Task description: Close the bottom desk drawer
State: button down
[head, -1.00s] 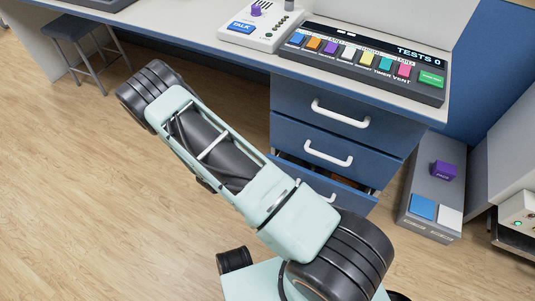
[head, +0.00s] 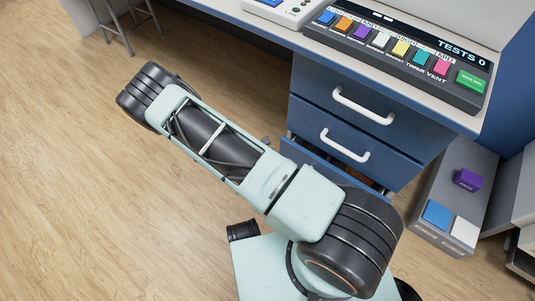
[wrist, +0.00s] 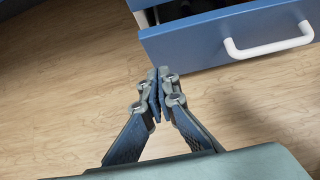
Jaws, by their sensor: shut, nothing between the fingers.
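The bottom desk drawer (head: 299,154) is blue and stands pulled out below two shut drawers; my arm hides most of its front in the head view. In the wrist view the drawer (wrist: 190,42) shows its blue front, its white handle (wrist: 268,46) and part of its dark open inside. My gripper (wrist: 158,76) is shut and empty. In the picture its fingertips lie just below the drawer front's lower left corner, left of the handle; a gap of floor shows between them.
The desk (head: 270,32) carries a button panel (head: 400,50) above the drawers. A grey box (head: 454,204) with a purple cube (head: 468,180) and blue and white pads stands right of the drawers. A stool (head: 122,22) is at the upper left. Wood floor (head: 70,170) is clear on the left.

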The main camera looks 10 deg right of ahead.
aim_at(285, 143)
jog(key=w+d+f, duration=0.1)
jog(key=w+d+f+b, duration=0.1)
jog(key=w+d, duration=0.1)
jog(key=w+d+f+b, duration=0.1)
jog(key=d, duration=0.1)
jog(key=shift+w+d, duration=0.15)
jog(key=shift+w, duration=0.15)
